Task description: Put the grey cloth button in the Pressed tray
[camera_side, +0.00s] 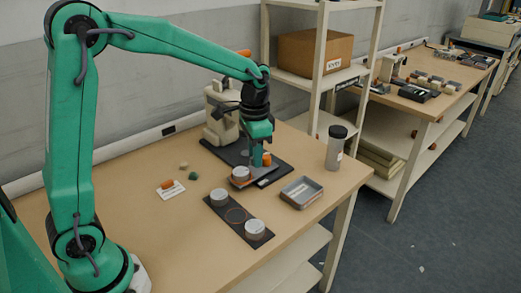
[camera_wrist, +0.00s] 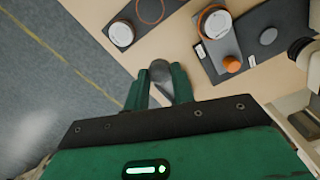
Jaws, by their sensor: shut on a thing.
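My gripper (camera_wrist: 160,88) is shut on a small dark grey rounded piece (camera_wrist: 160,70), which appears to be the grey cloth button. It sits between the two green fingertips in the wrist view. In the side view my gripper (camera_side: 261,158) hangs over the dark work mat, and the held piece cannot be made out there. A shallow grey metal tray (camera_side: 302,191) lies on the table to the right of and nearer than my gripper. It looks empty, and no label is readable. The tray is not seen in the wrist view.
A dark strip (camera_side: 222,206) holds two pale-lidded tins and an orange ring outline. A dark-capped bottle (camera_side: 335,153) stands behind the tray. A cream press (camera_side: 219,115) stands behind my gripper.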

